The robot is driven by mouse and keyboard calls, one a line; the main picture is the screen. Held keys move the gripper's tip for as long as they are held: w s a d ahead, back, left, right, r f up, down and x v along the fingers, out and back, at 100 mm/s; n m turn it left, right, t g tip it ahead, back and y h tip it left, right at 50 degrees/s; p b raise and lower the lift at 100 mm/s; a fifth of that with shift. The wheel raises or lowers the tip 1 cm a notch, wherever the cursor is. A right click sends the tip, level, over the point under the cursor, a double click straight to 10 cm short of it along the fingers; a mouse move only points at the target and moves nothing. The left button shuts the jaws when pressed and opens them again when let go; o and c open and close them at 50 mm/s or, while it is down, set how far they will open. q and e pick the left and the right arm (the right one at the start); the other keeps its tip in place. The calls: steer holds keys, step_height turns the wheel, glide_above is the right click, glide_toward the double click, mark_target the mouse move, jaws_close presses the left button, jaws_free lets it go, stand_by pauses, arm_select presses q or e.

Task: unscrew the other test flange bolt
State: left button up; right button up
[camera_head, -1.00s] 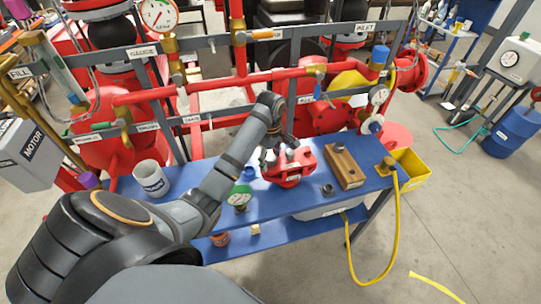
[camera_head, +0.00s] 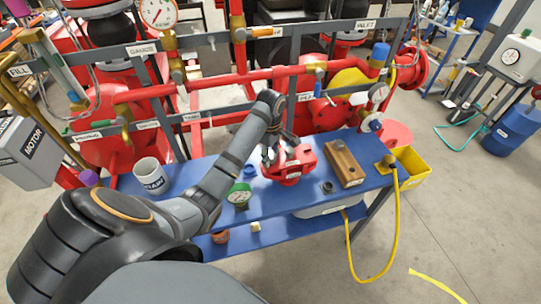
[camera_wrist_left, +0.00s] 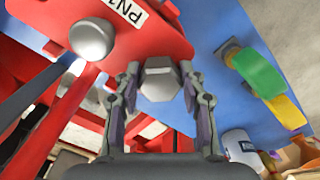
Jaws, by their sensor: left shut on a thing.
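The red test flange (camera_head: 288,175) sits on the blue bench in the head view, partly covered by my gripper. In the left wrist view the flange (camera_wrist_left: 160,35) bears a white label starting "PN1". A grey hex bolt (camera_wrist_left: 159,84) sits at the flange's edge, between the fingertips of my left gripper (camera_wrist_left: 159,76). The gripper is shut on this bolt. A second grey, rounded head (camera_wrist_left: 92,39) shows on the flange to the left. In the head view my left gripper (camera_head: 272,153) is over the flange's upper left side. My right gripper is not in view.
Red pipework (camera_head: 210,86) stands close behind. A yellow bin (camera_head: 411,168) and hose are at the right end.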

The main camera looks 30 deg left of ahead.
arm_select(q)
steer(key=p, duration=0.1)
steer(key=n+p, duration=0.1)
steer(key=shift+s+r+p, duration=0.1)
steer(key=shift+r+p, duration=0.15)
steer(key=shift+p, duration=0.05)
steer(key=n+p, duration=0.6)
steer(key=p, duration=0.1)
steer(key=shift+n+p, duration=0.3)
steer(key=shift+p, duration=0.05)
steer(key=shift+n+p, duration=0.3)
steer(key=shift+n, duration=0.2)
steer(key=shift+f+n, duration=0.25)
steer(key=shift+n, duration=0.85)
steer(key=n, duration=0.4)
steer(key=o, duration=1.3)
steer(key=shift+c, duration=0.2)
